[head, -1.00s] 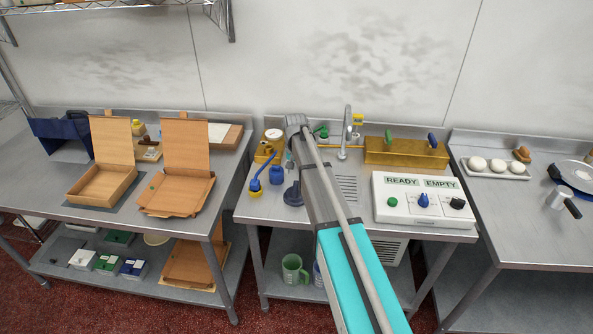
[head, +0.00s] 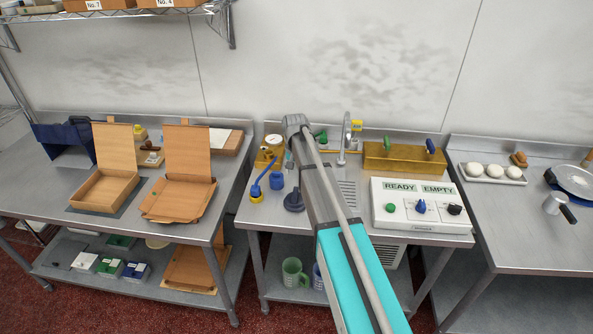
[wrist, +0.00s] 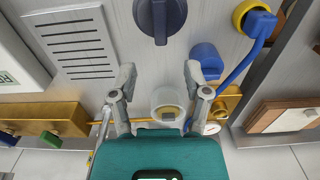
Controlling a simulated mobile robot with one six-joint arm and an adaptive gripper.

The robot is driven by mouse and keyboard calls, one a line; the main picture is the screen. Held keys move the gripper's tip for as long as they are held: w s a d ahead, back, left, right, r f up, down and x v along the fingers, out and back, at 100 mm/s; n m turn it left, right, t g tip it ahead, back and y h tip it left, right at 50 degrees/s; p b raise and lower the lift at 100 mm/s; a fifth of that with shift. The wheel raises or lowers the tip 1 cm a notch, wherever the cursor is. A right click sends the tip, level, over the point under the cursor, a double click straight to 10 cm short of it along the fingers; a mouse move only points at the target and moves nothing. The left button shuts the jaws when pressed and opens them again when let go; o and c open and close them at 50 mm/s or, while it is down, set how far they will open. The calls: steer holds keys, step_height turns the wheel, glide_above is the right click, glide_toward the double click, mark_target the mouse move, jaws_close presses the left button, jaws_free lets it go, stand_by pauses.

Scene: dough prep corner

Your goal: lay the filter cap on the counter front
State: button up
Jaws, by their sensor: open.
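A dark blue round cap with a raised grip bar (head: 293,200), which looks like the filter cap, lies on the middle steel counter (head: 262,214), left of my arm. In the wrist view the cap (wrist: 160,16) is at the top, beyond my fingertips and apart from them. My gripper (wrist: 160,76) is open, with nothing between its fingers. A pale round fitting with an open-looking top (wrist: 168,101) shows lower between the fingers; whether they touch it cannot be told.
A blue cylinder (wrist: 207,60) and a blue hose (wrist: 233,75) with a yellow-ringed end stand beside the cap. A white control box (head: 422,208) fills the counter's right front. A brass trough (head: 405,158) and tap (head: 346,135) are behind. The left front strip looks clear.

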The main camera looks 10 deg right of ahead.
steer(key=s+n, duration=0.3)
steer(key=s, duration=2.6)
steer(key=shift+d+n, duration=0.3)
